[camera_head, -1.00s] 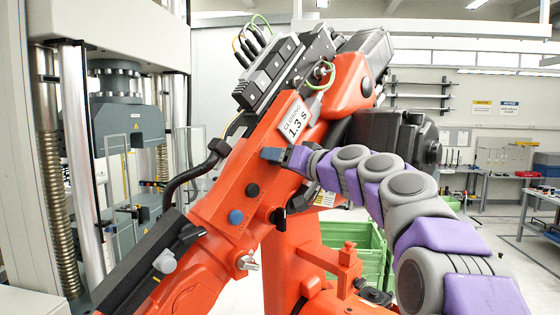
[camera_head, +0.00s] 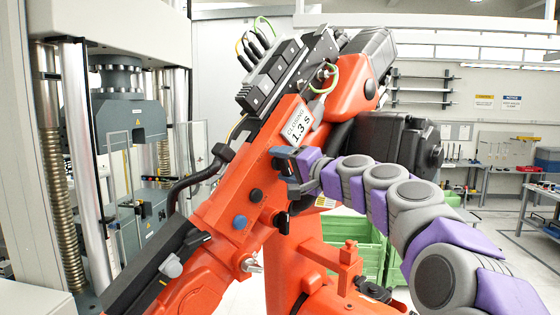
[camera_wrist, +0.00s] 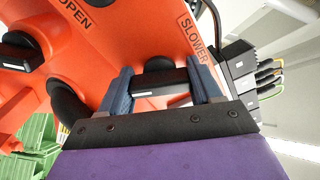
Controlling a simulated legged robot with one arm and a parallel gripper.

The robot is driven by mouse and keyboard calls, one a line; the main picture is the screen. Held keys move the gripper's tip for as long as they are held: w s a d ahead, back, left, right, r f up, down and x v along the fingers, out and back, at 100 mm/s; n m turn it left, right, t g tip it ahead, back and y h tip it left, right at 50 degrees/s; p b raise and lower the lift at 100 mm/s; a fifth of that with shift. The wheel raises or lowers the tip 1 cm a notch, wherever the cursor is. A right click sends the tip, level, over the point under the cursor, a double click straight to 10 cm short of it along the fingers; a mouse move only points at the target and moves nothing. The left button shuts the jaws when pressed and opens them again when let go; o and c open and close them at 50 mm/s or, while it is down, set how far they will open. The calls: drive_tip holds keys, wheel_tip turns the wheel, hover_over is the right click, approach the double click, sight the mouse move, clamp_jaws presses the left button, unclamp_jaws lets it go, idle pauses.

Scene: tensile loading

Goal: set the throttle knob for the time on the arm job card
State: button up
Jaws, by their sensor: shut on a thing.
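The arm job card (camera_head: 300,128), a white plate on the orange arm, reads "CLOSING 1.3 S" in the head view. My gripper (camera_head: 284,169) is against the orange arm just below the card. In the wrist view my gripper (camera_wrist: 162,82) has its two blue-grey fingers on either side of the black throttle knob (camera_wrist: 165,79) and is shut on it. The knob's bar spans between the fingers and bears a white mark. A "SLOWER" label (camera_wrist: 191,38) is on the orange face beside the right finger. The knob's scale is mostly hidden, so its setting cannot be read.
A black valve block with cables (camera_wrist: 238,70) stands close at right.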

drive_tip(key=shift+w+f+m, duration=0.1)
drive_tip(key=shift+f+m, duration=0.2)
drive_tip(key=shift+m, duration=0.3)
drive_tip(key=shift+f+p, duration=0.1)
drive_tip(key=shift+p, duration=0.2)
drive_tip(key=o, duration=0.7)
drive_tip(key=shift+c, duration=0.2)
drive_tip(key=o, duration=0.4)
drive_tip(key=shift+d+r, duration=0.2)
drive_tip(key=shift+d, duration=0.25)
drive_tip(key=shift+r, duration=0.1)
drive_tip(key=shift+s+d, duration=0.35)
drive_tip(key=shift+s, duration=0.15)
drive_tip(key=b+v, duration=0.3)
drive_tip(key=v, duration=1.3)
